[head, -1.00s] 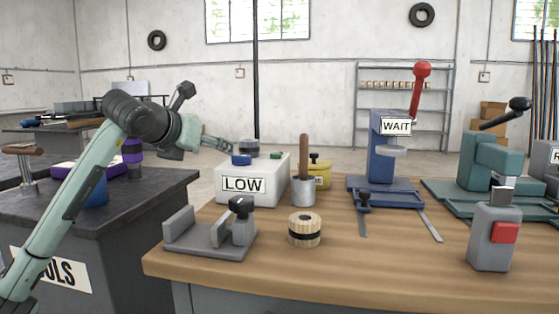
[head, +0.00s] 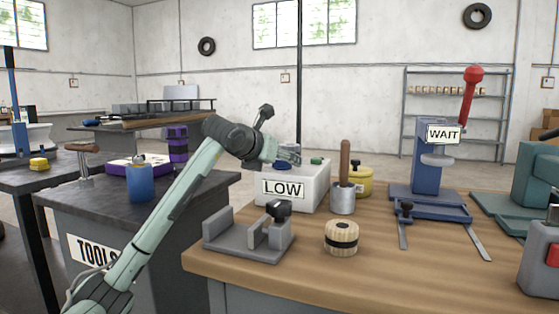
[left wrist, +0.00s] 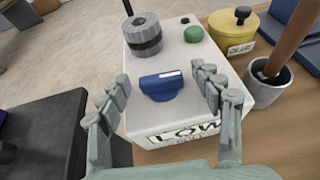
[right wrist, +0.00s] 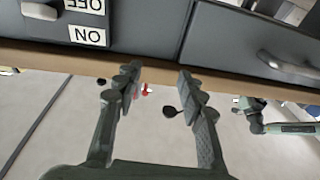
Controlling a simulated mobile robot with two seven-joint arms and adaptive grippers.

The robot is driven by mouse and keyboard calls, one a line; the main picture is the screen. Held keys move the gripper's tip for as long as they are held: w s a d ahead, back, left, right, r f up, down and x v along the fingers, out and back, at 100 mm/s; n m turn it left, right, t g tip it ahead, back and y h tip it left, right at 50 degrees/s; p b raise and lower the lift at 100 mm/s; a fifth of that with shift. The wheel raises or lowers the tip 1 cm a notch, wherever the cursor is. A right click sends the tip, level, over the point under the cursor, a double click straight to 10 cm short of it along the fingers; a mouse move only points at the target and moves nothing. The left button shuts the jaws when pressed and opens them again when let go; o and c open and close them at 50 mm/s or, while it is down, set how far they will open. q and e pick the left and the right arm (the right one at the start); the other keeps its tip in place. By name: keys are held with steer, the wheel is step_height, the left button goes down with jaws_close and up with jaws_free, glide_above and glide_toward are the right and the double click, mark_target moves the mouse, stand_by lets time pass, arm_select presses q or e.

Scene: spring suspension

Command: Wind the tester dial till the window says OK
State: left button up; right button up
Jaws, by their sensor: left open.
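The tester is a white box (head: 309,190) on the wooden bench, and its front window (head: 283,188) reads LOW. Its blue dial (head: 283,166) sits on top, partly hidden by my left gripper (head: 289,156) in the head view. In the left wrist view the dial (left wrist: 161,87) shows whole, with a white mark on it. My left gripper (left wrist: 163,95) is open, its fingers apart on either side of the dial; I cannot tell whether they touch it. My right gripper (right wrist: 158,78) is open and empty, away from the tester, and does not show in the head view.
A green button (left wrist: 193,34) and a dark grey ribbed cylinder (left wrist: 142,34) stand on the tester near the dial. A cup with a wooden handle (head: 344,165) and a yellow pot (head: 361,180) stand beside it. A grey vise-like fixture (head: 248,238) lies in front.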

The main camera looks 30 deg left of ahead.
arm_select(q)
steer(key=c, duration=1.2)
steer(key=shift+o, duration=0.2)
